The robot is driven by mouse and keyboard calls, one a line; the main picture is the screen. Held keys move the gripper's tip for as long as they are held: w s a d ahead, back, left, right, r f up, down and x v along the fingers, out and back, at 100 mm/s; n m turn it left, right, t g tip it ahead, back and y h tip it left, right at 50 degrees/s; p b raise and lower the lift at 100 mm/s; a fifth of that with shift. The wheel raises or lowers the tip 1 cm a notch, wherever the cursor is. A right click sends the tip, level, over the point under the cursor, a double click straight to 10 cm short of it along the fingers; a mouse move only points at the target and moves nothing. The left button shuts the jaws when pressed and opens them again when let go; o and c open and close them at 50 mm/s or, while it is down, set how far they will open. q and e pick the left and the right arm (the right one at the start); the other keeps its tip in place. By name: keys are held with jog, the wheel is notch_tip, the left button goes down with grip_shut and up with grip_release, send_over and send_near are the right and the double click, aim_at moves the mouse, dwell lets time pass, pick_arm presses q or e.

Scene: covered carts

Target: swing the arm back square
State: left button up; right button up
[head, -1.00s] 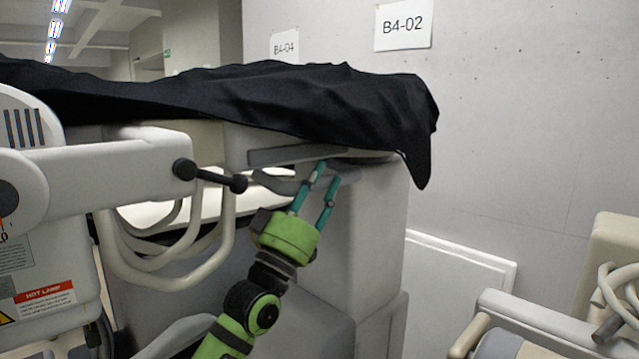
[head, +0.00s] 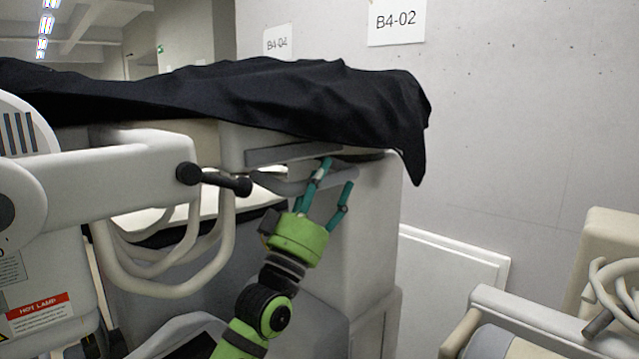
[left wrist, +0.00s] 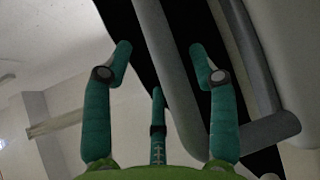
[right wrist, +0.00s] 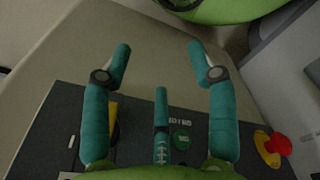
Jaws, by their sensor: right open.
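A white jointed arm (head: 110,176) of a cart reaches in from the left in the head view. A black bar handle (head: 215,180) is at its end. My left gripper (head: 339,172) is open, right of the handle, in front of the grey rail under the black cover. In the left wrist view the left gripper (left wrist: 160,50) has its fingers spread, with a grey bar (left wrist: 170,75) running between them in the picture; contact cannot be told. My right gripper (right wrist: 159,48) is open and empty above a dark control panel (right wrist: 60,130); the head view does not show it.
A black cover (head: 300,100) drapes over the cart, its corner hanging right. Looped pale cables (head: 165,270) hang under the arm. Another cart (head: 540,315) stands at lower right. A red button (right wrist: 281,143) sits on the panel near the right gripper.

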pick_arm(q)
jog(key=shift+a, duration=0.25)
jog(key=shift+s+a+f, duration=0.15)
jog(key=shift+a+f, duration=0.1)
jog(key=v, duration=1.1)
jog(key=shift+s+d, duration=0.15)
jog(key=shift+d, duration=0.05)
jog(key=shift+f, duration=0.15)
